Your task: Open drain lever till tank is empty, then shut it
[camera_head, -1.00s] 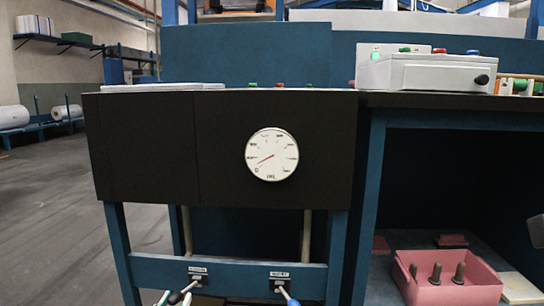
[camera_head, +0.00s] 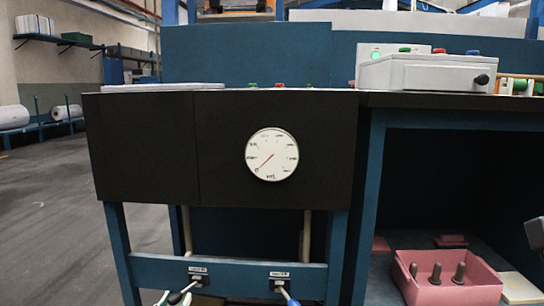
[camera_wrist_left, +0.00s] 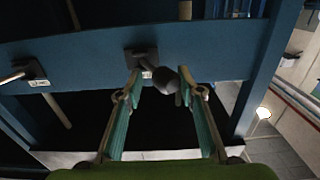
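Two levers sit on the blue crossbar: the left lever (camera_head: 182,291) with a dark handle and the right lever (camera_head: 288,296) with a pale handle. Each has a small label too blurred to read. My left gripper (camera_head: 174,299) is at the bottom edge, at the left lever. In the left wrist view, my left gripper (camera_wrist_left: 159,78) is open, with teal fingers on either side of the lever's dark knob (camera_wrist_left: 166,80), nearer one finger. The round white gauge (camera_head: 272,155) has its red needle pointing down-left, near the low end.
A pink box (camera_head: 447,290) with several dark pegs sits on the lower shelf at right. A grey control box (camera_head: 425,73) stands on the table above. The blue crossbar (camera_head: 235,273) and frame legs surround the levers. Open floor (camera_head: 50,220) lies to the left.

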